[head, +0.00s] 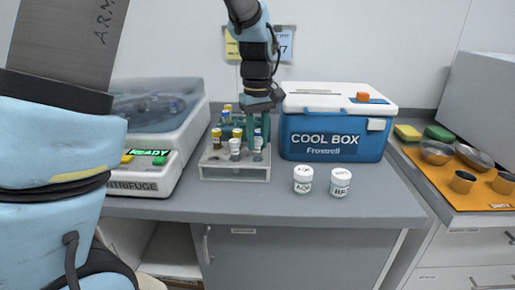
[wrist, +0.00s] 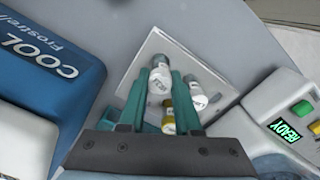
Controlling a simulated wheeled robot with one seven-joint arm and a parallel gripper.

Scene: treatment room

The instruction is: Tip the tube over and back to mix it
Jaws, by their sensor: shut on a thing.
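In the wrist view the fingers (wrist: 173,78) close on that tube (wrist: 158,82), which has a white label. The tube looks upright and at the rack; I cannot tell whether its bottom is clear of its hole. The fingers partly hide the tubes behind.
A centrifuge (head: 150,145) showing READY stands left of the rack. A blue cool box (head: 333,136) stands close on the right. Two white-lidded jars (head: 303,180) (head: 340,183) stand in front of it. An orange mat (head: 455,182) with metal bowls lies far right.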

